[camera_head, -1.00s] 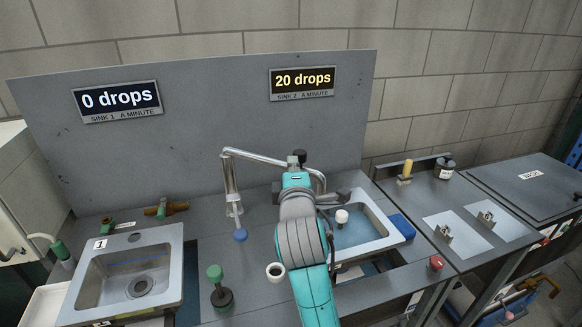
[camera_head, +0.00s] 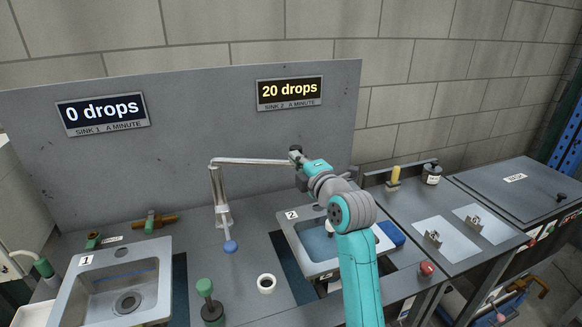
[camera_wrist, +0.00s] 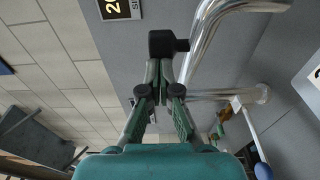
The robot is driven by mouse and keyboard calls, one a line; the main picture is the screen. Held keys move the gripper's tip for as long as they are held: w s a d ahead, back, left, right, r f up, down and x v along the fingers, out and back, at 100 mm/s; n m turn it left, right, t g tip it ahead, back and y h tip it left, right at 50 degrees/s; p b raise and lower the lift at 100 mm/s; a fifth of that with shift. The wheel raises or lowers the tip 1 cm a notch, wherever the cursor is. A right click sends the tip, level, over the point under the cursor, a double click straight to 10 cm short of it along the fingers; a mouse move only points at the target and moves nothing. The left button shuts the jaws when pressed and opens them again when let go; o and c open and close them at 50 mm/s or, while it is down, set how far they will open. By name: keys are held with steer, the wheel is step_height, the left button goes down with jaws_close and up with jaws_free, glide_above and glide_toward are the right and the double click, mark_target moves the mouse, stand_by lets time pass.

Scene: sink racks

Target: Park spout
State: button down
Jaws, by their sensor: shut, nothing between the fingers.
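The chrome spout (camera_head: 255,162) runs along the back of the counter in the head view. In the wrist view the bent pipe (camera_wrist: 205,45) passes just right of my fingers. My gripper (camera_wrist: 166,68) is shut, with its tips close to a black block (camera_wrist: 165,43); I cannot tell if they touch. In the head view my gripper (camera_head: 298,160) is at the spout's right end. Sink 2 (camera_head: 300,262) is partly hidden by my arm.
Sink 1 (camera_head: 145,265) is at left, empty. Its sign (camera_head: 103,110) reads 0 drops; sink 2's sign (camera_head: 290,92) reads 20 drops. A blue sponge-like block (camera_head: 391,233) lies at right.

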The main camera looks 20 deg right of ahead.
steer(key=w+d+n+y, duration=0.2)
steer(key=w+d+y, duration=0.1)
steer(key=w, duration=0.6)
steer(key=shift+w+d+g, duration=0.3)
steer(key=shift+w+d, duration=0.05)
steer(key=shift+d, duration=0.15)
steer(key=shift+s+a, duration=0.1)
